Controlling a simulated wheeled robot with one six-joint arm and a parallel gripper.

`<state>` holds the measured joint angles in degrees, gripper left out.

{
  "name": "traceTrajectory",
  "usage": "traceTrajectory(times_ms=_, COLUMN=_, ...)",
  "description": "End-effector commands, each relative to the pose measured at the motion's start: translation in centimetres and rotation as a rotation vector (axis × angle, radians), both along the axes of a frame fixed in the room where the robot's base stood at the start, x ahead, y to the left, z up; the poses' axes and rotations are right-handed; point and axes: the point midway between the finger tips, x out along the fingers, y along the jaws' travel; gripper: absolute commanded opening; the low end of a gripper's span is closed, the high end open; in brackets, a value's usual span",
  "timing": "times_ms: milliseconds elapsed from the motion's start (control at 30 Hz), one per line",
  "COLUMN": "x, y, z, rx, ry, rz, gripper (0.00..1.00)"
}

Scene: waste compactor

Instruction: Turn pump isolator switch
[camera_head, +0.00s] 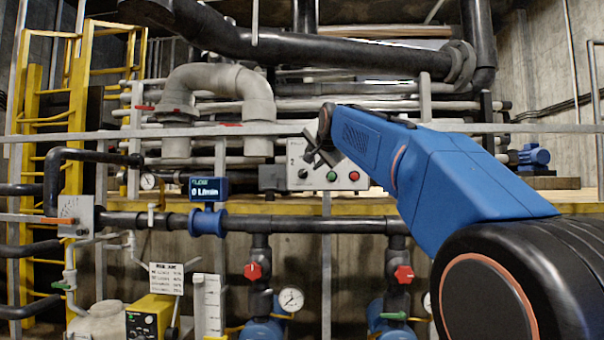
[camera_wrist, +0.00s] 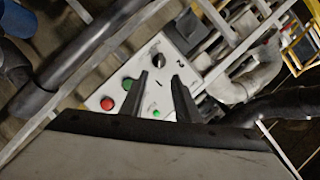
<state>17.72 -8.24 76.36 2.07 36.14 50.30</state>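A light grey control box (camera_head: 342,185) stands behind the rail, with a black rotary knob (camera_head: 303,173) left of a green button (camera_head: 331,177) and a red button (camera_head: 354,176). In the wrist view the box face (camera_wrist: 150,103) is tilted, with the black knob (camera_wrist: 158,60) just beyond the fingertips. My gripper (camera_head: 315,151) is in front of the box's upper left part. In the wrist view my gripper (camera_wrist: 160,75) is open, its two dark fingers apart with nothing between them. The knob appears free of both fingers. I cannot read the knob's label.
A metal rail (camera_head: 240,131) runs across in front of the upper pipes. A blue flow meter (camera_head: 208,222) sits on the dark pipe below left. Red valve handles (camera_head: 253,271) are lower down. A yellow ladder (camera_head: 78,110) stands at left.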

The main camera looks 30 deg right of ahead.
Motion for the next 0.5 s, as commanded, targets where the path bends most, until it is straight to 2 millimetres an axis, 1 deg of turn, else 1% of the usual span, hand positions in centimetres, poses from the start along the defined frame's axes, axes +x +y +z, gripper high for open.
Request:
traceTrajectory(times_ms=33, x=1.0, y=-0.3, z=-0.3, rx=0.000, ry=0.001, rz=0.000, gripper=0.29)
traceTrajectory(times_ms=100, x=2.1, y=-0.6, z=-0.6, rx=0.000, ry=0.001, rz=0.000, gripper=0.29)
traceTrajectory(times_ms=500, x=8.6, y=-2.5, z=-2.4, rx=0.000, ry=0.002, rz=0.000, gripper=0.29)
